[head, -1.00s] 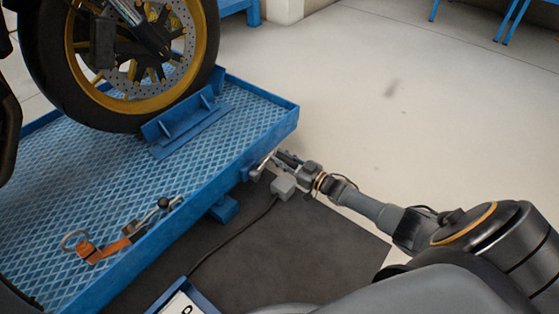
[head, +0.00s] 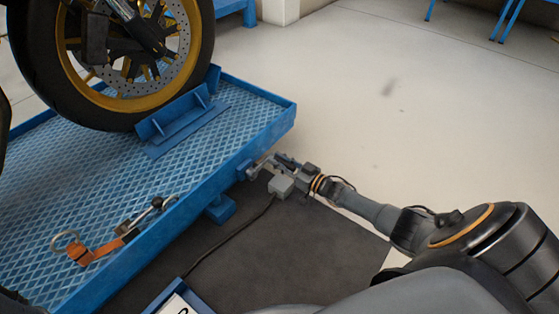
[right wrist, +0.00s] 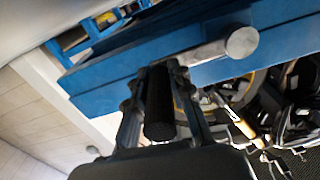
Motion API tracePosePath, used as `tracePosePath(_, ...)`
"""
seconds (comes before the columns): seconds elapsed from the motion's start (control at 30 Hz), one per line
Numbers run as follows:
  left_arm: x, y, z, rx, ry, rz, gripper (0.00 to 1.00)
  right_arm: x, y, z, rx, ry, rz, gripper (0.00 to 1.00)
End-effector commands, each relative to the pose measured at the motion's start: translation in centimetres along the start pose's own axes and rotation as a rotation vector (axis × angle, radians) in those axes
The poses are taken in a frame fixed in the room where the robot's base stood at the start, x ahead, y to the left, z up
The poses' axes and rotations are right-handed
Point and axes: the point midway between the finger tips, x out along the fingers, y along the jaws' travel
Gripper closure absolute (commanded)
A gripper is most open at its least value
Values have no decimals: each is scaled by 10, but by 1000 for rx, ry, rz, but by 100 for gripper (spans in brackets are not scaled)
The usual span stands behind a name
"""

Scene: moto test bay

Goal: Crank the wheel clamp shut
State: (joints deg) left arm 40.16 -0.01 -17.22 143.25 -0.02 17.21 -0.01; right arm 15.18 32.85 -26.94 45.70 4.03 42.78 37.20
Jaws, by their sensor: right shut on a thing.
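The wheel clamp (head: 180,121) is a blue bracket on the lift platform, against the motorcycle's front wheel (head: 130,95). I cannot tell whether it touches the tyre. A silver crank (head: 262,166) sticks out from the platform's near right side. My right gripper (head: 279,160) is at the crank's outer end. In the right wrist view, the black crank grip (right wrist: 158,104) lies between the fingers of my right gripper (right wrist: 157,72), which is shut on it. The crank's metal bar (right wrist: 200,53) with its round end shows beyond. My left gripper is not in view.
The blue lift platform (head: 225,137) has a raised edge. An orange strap (head: 95,250) with metal fittings lies on it. Pale floor to the right is clear.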

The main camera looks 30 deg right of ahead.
Motion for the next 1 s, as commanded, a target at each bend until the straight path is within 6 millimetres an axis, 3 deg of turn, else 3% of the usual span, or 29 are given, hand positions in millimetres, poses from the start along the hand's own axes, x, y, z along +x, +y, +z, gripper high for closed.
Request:
tracePosePath(0.03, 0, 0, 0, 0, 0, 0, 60, -2, 3, 3, -5, -10, 8, 100)
tracePosePath(0.07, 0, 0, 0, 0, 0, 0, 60, -2, 3, 3, -5, -10, 8, 77)
tracePosePath(0.17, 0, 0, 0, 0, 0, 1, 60, -2, 3, 3, -4, -9, 7, 56)
tracePosePath(0.57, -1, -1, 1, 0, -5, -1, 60, -6, 0, 2, -1, -4, 2, 55)
tracePosePath(0.67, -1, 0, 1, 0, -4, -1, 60, -18, 1, 2, -1, -5, 2, 55)
tracePosePath(1.0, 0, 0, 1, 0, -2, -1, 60, -86, 1, 2, -2, -7, 2, 55)
